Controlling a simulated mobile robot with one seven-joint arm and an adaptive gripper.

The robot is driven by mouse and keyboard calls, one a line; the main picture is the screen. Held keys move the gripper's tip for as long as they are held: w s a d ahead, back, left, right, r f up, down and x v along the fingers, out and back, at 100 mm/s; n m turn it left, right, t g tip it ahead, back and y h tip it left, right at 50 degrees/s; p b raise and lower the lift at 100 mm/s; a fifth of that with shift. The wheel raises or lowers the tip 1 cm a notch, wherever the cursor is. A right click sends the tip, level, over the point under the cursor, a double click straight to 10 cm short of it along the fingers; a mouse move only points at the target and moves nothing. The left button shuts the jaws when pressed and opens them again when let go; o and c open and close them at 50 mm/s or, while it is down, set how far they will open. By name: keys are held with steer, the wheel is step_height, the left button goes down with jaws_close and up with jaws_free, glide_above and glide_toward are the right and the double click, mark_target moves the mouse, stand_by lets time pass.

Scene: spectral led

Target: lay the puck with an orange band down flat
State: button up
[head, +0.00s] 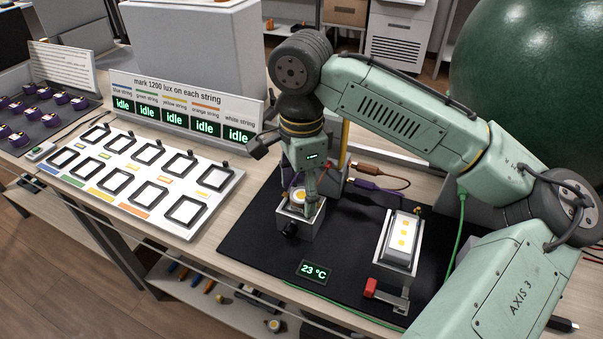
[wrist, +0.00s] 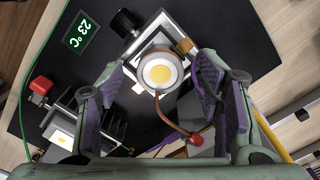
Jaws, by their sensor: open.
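A round puck (head: 300,197) with a white face and a yellow centre sits in a small grey metal holder (head: 312,222) on the black mat. My gripper (head: 303,187) points down over the holder. In the wrist view its purple-padded fingers (wrist: 156,90) are open, one on either side of the puck, with gaps between. A red-tipped brown lead (wrist: 170,115) crosses between the fingers.
A white board (head: 150,175) with several square frames and coloured strips lies left. Purple pieces (head: 45,93) stand on a dark tray far left. A finned block with a lit panel (head: 402,240), a red-knobbed clamp (head: 385,293) and a temperature display (head: 314,271) share the mat (head: 262,250).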

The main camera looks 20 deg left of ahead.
steer(key=shift+f, duration=0.15)
steer(key=shift+c, duration=0.2)
steer(key=c, duration=1.4)
